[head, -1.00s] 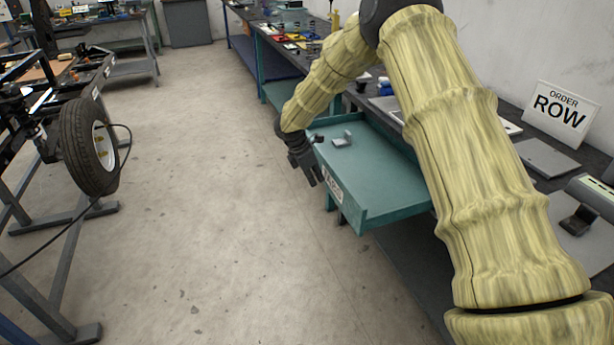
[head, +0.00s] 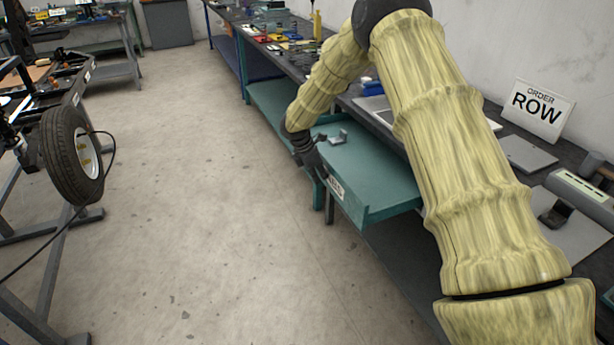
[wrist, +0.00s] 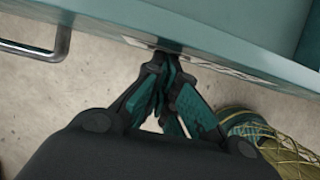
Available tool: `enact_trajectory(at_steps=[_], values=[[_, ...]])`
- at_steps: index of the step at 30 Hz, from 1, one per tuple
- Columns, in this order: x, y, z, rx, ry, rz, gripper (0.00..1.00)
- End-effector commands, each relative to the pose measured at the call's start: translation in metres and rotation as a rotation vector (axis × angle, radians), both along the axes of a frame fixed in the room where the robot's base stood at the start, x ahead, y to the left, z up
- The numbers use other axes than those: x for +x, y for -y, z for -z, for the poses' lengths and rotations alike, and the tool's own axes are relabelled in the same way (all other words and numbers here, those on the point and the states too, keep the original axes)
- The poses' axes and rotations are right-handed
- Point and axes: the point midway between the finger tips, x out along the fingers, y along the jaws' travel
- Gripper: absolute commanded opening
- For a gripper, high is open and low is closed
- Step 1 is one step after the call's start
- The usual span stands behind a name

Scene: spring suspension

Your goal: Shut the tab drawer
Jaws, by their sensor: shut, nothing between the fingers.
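The tab drawer (head: 377,183) is a teal tray pulled part way out from under the bench, with a white label (head: 336,187) on its front, partly covered by my gripper. Two small grey metal brackets lie inside it. My gripper (head: 321,174) is at the outer side of the drawer front, beside the label. In the wrist view, my gripper's closed fingertips (wrist: 168,58) meet the teal drawer front (wrist: 205,40), apparently touching it. Nothing shows between the fingers. A metal handle (wrist: 35,50) shows on the left in the wrist view.
The dark bench (head: 392,130) runs along the wall, with an ORDER ROW sign (head: 537,108) and grey plates on it. A wheel (head: 72,155) on a metal frame stands at the left. The floor (head: 200,190) between is clear.

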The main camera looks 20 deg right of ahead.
Motion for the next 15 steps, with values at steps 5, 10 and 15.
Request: enact_trajectory(at_steps=[5,10,15], values=[[0.001,0.052,-0.004,-0.001,-0.001,0.005,0.00],[0.003,0.099,-0.003,-0.001,0.000,0.005,0.00],[0.004,0.143,-0.002,-0.001,0.001,0.004,0.00]])
